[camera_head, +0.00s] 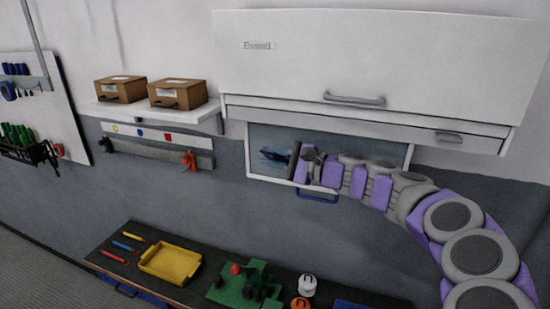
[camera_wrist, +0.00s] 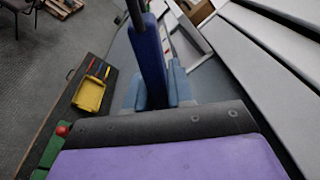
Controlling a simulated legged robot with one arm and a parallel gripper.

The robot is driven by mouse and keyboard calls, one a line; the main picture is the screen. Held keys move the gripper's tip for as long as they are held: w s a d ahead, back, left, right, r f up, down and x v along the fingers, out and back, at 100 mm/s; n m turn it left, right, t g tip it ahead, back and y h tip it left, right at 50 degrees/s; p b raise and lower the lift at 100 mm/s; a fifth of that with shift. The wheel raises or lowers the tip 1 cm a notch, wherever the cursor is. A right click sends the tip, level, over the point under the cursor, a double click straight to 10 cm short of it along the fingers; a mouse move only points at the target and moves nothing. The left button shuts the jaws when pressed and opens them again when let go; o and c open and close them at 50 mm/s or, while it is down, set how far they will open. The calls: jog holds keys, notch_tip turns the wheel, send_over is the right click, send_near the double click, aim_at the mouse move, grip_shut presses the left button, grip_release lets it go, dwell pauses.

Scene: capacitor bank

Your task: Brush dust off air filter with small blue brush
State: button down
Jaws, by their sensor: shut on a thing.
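The air filter appears to be the grey panel in a white frame (camera_head: 411,157) on the wall under the white cabinet, with a blue handle (camera_head: 318,197) at its lower edge. My gripper (camera_head: 292,161) is in front of the panel's left part and shut on the small blue brush (camera_head: 276,154). In the wrist view, the brush's dark blue length (camera_wrist: 148,55) stands up between the pale blue fingers of my gripper (camera_wrist: 155,92). Its bristles are not clear, and I cannot tell whether it touches the panel. My arm hides the panel's right part. Dust cannot be made out.
The white cabinet (camera_head: 375,60) juts out just above. A shelf (camera_head: 150,115) with two cardboard boxes is on the left. Below, a dark bench (camera_head: 200,250) holds a yellow tray (camera_head: 170,262), pens and a green object (camera_head: 240,288). Wall space below the panel is clear.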

jog(key=s+a+b, duration=0.2)
jog(key=s+b, duration=0.1)
jog(key=s, duration=0.5)
jog(key=shift+s+a, duration=0.3)
jog(key=shift+a, duration=0.05)
dwell(0.3)
jog(key=w+d+f+t+b, duration=0.1)
jog(key=d+f+b, duration=0.7)
jog(key=f, duration=1)
jog(key=w+d+f+m+t+h+b, duration=0.1)
jog(key=d+f+b, duration=0.7)
jog(key=f, duration=1.1)
jog(key=w+d+f+m+t+b, duration=0.1)
jog(key=d+f+b, duration=0.7)
jog(key=f, duration=1)
jog(key=shift+w+d+f+h, duration=0.1)
jog(key=shift+d+f+h, duration=0.1)
jog(key=shift+d, duration=0.45)
jog(key=shift+d+f+h, duration=0.1)
jog(key=shift+d+f, duration=0.1)
jog(key=shift+d, duration=0.4)
